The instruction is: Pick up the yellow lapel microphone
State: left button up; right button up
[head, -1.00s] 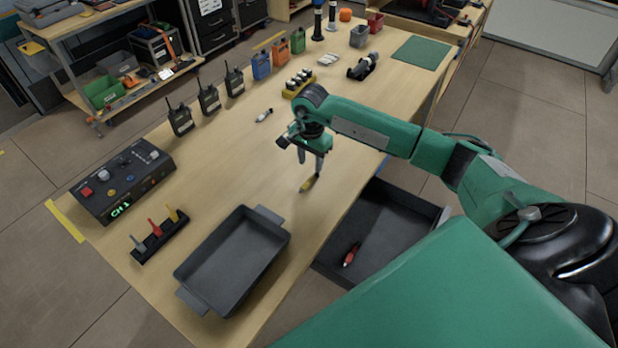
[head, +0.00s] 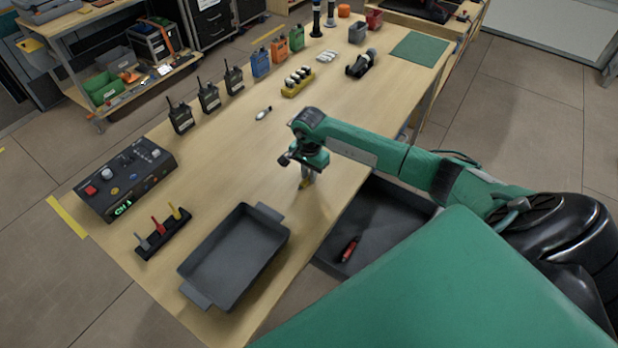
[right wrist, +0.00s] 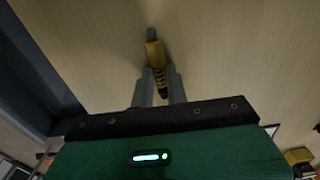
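The yellow lapel microphone (head: 303,184) lies on the wooden table near its right edge, partly hidden by my right gripper in the head view. In the right wrist view the microphone (right wrist: 156,52) shows a yellow body, a grey tip and a dark ribbed lower part. My right gripper (head: 307,178) points down over it. Its two fingers (right wrist: 160,76) stand on either side of the ribbed part, very close to it. I cannot tell whether they touch or grip it. My left gripper is not in view.
A grey tray (head: 214,289) stands on the table in front. A red device (head: 349,249) lies in a dark open drawer (head: 385,228) beside the table. A small white-and-dark item (head: 263,113) lies further back. A mixer panel (head: 124,180) and radios stand along the left edge.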

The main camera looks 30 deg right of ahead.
grip_shut()
jog(key=shift+r, duration=0.15)
